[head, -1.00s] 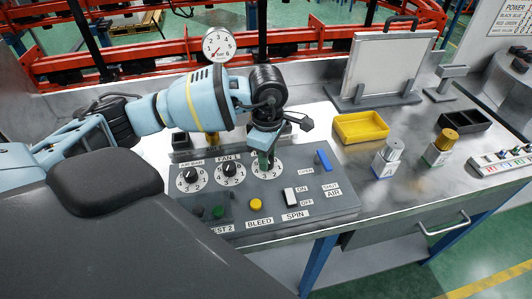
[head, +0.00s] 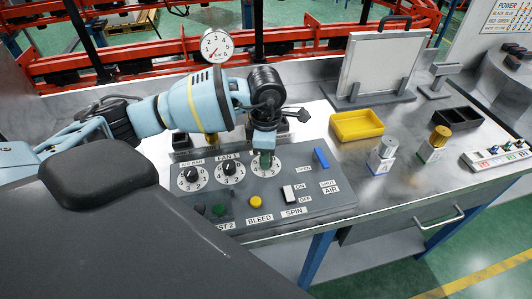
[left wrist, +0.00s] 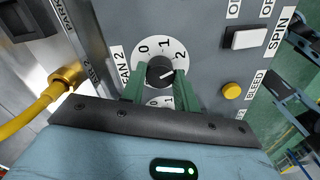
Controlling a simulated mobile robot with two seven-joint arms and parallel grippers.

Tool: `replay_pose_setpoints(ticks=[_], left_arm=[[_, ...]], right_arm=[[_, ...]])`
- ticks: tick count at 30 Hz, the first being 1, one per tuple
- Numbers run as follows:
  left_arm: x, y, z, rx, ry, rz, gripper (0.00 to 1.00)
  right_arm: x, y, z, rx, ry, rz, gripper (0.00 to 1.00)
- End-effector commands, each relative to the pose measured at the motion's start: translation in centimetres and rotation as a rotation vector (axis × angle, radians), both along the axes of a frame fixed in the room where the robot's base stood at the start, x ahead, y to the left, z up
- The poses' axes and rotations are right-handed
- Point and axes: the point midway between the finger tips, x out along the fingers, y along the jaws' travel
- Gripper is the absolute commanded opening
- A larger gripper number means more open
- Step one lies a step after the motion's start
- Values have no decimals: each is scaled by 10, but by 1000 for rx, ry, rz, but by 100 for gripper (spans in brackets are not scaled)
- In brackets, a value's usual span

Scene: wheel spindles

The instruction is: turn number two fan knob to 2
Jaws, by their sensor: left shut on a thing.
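The FAN 2 knob (left wrist: 159,68) is a black round knob on a white dial (left wrist: 146,48) marked with 0, 1 and 2, seen in the left wrist view. My left gripper (left wrist: 160,76) has its green fingers on either side of the knob and is shut on it. A pale mark shows on the knob's face, but its exact reading is unclear. In the head view, my left gripper (head: 264,158) reaches down over the rightmost dial (head: 281,170) of the row and hides its knob. My right gripper is not in view.
The FAN 1 knob (head: 229,169) and AIR BAR knob (head: 191,175) stand to the left. A yellow BLEED button (head: 255,201), white SPIN switch (head: 289,193) and blue AIR lever (head: 321,158) share the panel. A yellow tray (head: 357,125) lies to the right.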

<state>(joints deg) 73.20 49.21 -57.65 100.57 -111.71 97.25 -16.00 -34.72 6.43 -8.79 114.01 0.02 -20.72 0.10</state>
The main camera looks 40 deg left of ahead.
Motion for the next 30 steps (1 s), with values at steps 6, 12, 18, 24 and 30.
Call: replay_pose_setpoints(ticks=[6,12,18,24,30], left_arm=[[0,0,1,1,-1,-1,46],[0,0,0,1,-1,-1,52],[0,0,5,1,-2,-1,52],[1,0,32,0,-4,-2,52],[1,0,62,0,-4,-1,52]], right_arm=[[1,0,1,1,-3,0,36],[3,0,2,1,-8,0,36],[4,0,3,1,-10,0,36],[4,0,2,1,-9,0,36],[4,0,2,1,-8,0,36]])
